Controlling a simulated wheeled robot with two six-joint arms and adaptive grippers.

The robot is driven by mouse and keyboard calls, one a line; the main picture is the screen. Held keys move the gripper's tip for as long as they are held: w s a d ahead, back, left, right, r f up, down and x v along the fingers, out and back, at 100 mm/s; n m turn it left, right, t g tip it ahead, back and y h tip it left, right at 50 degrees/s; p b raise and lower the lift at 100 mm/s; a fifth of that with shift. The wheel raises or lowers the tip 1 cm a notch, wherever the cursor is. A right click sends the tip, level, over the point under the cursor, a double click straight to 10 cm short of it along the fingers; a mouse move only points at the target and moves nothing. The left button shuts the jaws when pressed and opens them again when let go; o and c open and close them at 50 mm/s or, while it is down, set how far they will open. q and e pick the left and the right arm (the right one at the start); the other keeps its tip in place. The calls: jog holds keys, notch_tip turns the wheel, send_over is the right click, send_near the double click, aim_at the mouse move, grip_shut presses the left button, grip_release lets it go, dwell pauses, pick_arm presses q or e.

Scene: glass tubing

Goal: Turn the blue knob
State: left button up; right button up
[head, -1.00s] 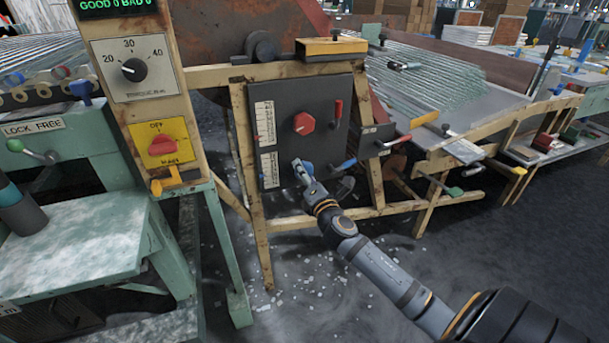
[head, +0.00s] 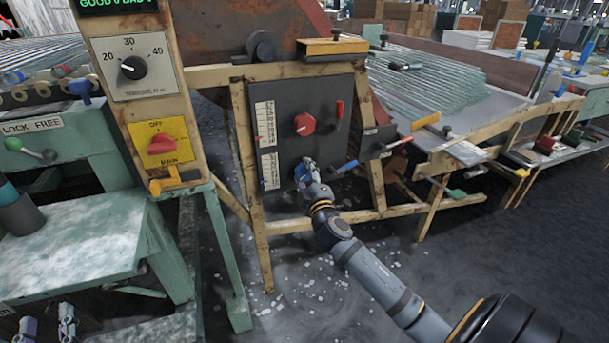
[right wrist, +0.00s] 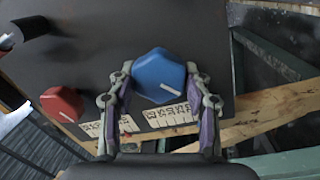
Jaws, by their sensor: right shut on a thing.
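The blue knob (right wrist: 158,72) sits on the dark panel (head: 285,120), low on its face. In the right wrist view it fills the space between the fingers, and its white pointer line slants down to the right. My right gripper (right wrist: 160,100) is shut on the knob, one finger at each side. In the head view, my right gripper (head: 306,172) covers most of the knob. My left gripper (head: 48,328) shows at the bottom left edge, its fingers apart and empty, far from the panel.
A red knob (head: 304,124) is above the blue one, with a red-handled lever (head: 338,112) beside it. A blue-handled lever (head: 345,167) lies close right of my right gripper. Wooden frame legs surround the panel. A green bench (head: 75,245) stands at left.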

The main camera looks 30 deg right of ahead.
jog(key=m, duration=0.2)
jog(key=shift+m, duration=0.3)
jog(key=shift+m+g, duration=0.3)
jog(key=shift+m, duration=0.8)
jog(key=o, duration=1.1)
jog(key=shift+o, duration=0.2)
jog(key=v, duration=1.2)
